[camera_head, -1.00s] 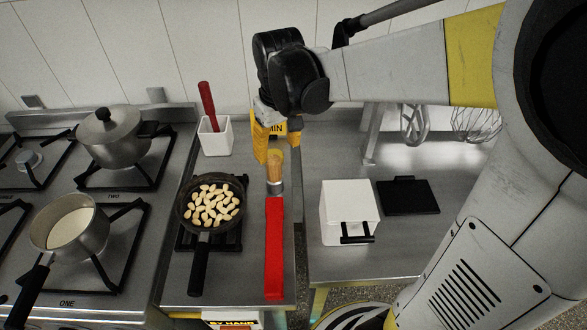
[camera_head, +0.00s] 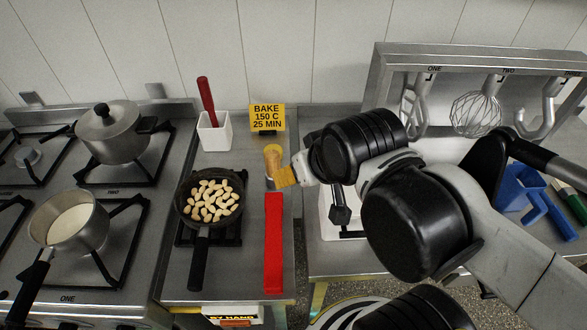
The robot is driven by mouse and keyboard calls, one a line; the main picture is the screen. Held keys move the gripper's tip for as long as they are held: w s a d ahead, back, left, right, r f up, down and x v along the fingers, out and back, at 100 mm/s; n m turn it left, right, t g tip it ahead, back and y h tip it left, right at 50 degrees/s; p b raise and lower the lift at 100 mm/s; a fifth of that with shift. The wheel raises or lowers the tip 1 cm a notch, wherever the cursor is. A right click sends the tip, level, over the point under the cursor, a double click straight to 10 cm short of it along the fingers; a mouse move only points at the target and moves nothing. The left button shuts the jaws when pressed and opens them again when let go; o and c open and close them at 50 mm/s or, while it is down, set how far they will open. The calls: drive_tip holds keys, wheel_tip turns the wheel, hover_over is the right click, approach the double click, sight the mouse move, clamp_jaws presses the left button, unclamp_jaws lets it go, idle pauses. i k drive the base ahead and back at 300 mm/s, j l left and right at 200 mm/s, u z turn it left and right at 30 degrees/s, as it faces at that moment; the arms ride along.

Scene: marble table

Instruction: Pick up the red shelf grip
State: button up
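A long flat red bar, which I take to be the red shelf grip (camera_head: 273,242), lies on the narrow steel counter, running from near the front edge back toward the brush. My gripper (camera_head: 284,177) comes in from the right, just beyond the far end of the bar. Its yellow fingers are beside the lower part of a wooden-handled brush (camera_head: 273,157); I cannot tell whether they touch it. Only a small part of the fingers shows, and the wrist hides the rest. The red bar is not in the gripper.
A pan of nuts (camera_head: 209,198) stands left of the bar, its handle toward the front. A white cup (camera_head: 215,133) with a red-handled tool and a yellow sign (camera_head: 267,118) stand behind. A gap separates this counter from the right one. My arm covers much of the right side.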

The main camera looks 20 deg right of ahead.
sight(273, 269)
drive_tip(key=u, duration=2.55)
drive_tip(key=z, duration=2.25)
drive_tip(key=k+z, duration=0.4)
drive_tip(key=k, duration=0.25)
